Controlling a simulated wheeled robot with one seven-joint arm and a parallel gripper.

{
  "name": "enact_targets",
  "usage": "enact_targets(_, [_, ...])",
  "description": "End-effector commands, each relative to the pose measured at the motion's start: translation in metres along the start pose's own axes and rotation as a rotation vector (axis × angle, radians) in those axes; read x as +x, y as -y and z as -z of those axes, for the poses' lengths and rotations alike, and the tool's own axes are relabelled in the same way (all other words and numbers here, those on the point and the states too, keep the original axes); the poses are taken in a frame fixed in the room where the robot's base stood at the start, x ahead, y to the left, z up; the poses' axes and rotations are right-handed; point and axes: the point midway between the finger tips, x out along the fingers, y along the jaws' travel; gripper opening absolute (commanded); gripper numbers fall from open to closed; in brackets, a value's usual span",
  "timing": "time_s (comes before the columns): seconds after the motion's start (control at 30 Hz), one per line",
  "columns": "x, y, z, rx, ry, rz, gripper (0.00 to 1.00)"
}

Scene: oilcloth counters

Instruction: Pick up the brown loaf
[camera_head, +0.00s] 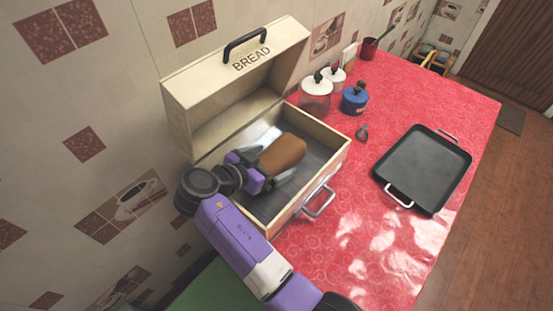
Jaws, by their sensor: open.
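The brown loaf (283,154) lies inside the open wooden bread box (317,168), on its dark floor. My gripper (262,160) is inside the box at the loaf's left end, with its fingers pointing towards the loaf. The gripper is open. One dark finger shows on the far side of the loaf's end and another on the near side. I cannot tell whether the fingers touch the loaf. The box lid, marked BREAD (239,77), stands raised at the back.
The box has a metal front handle (320,203). A black tray (424,169) with two handles lies to the right on the red oilcloth counter (345,225).

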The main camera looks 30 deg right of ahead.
Motion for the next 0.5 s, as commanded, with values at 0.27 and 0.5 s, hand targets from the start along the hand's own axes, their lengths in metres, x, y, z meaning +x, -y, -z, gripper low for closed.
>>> enact_targets(0.27, [-0.0003,0.0,-0.0001,0.0,0.0,0.0,0.69])
enact_targets(0.5, [-0.0005,0.0,0.0,0.0,0.0,0.0,0.21])
